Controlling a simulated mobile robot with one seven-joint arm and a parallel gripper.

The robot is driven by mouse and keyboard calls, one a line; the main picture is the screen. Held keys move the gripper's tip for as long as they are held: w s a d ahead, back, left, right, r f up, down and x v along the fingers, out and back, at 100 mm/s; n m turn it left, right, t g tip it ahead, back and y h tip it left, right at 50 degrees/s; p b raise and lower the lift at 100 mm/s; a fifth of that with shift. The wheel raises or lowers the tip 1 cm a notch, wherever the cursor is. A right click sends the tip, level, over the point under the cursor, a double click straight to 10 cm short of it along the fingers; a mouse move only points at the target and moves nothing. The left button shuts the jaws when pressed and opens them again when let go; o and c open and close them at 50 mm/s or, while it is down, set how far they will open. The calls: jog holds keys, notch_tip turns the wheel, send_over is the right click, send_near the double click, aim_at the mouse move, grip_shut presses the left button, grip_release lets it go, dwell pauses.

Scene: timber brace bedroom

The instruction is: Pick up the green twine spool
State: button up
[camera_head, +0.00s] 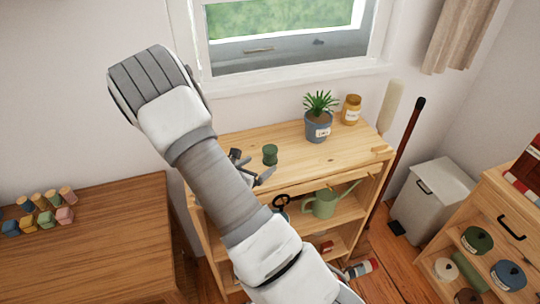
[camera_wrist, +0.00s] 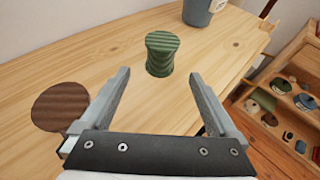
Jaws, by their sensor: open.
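The green twine spool (camera_head: 270,155) stands upright on top of the light wooden shelf unit (camera_head: 350,146). In the wrist view the spool (camera_wrist: 161,54) stands just beyond my fingertips, roughly centred between them. My gripper (camera_wrist: 158,75) is open and empty, its two grey fingers spread wider than the spool. In the head view my gripper (camera_head: 252,168) is close beside the spool on its left and near side, partly hidden by my arm.
A potted plant (camera_head: 318,125) and an amber jar (camera_head: 351,110) stand at the back right of the shelf top. A green watering can (camera_head: 322,203) is on the shelf below. The wall and window lie behind.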

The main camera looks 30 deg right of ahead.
aim_at(267, 157)
jog(key=x, duration=0.8)
jog(key=shift+d+r, duration=0.1)
jog(key=shift+r, duration=0.2)
jog(key=c, duration=1.4)
jog(key=shift+c, duration=0.2)
jog(key=shift+r, duration=0.15)
